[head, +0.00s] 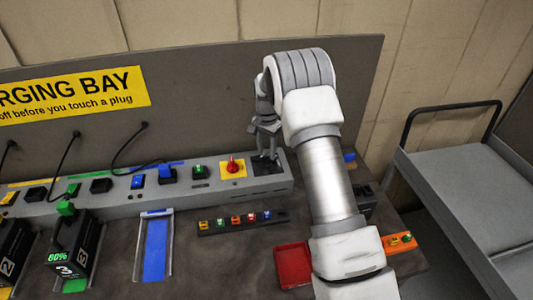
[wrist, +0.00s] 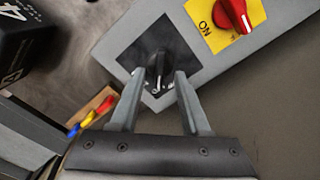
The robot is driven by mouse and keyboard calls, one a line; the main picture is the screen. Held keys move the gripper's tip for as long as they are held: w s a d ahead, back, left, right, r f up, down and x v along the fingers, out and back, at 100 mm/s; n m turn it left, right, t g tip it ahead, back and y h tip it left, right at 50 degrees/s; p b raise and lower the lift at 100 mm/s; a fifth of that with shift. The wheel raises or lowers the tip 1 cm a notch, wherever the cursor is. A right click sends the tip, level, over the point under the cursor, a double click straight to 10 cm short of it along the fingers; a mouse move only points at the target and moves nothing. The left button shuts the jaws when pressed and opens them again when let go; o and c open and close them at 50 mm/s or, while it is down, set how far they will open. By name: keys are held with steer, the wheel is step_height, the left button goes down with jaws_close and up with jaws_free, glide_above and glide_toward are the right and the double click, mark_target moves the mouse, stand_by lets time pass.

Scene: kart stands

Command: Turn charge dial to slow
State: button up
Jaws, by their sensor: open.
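The charge dial is a black knob (wrist: 158,66) on a dark square plate at the end of the grey charging console (head: 120,203). In the head view the dial's dark plate (head: 270,169) shows at the console's right end, partly hidden by my gripper (head: 265,155). In the wrist view my gripper (wrist: 155,80) is open, with one finger on each side of the knob. A gap seems to show between the fingers and the knob; I cannot tell whether either touches. The plate's markings are too small to read.
A red rotary switch (head: 232,167) on a yellow plate marked ON sits just left of the dial. A red tray (head: 293,266) and a strip of small coloured parts (head: 243,222) lie in front. A grey cart (head: 450,190) stands at right. A backboard rises behind.

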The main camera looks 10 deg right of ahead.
steer(key=shift+f, duration=1)
jaws_close()
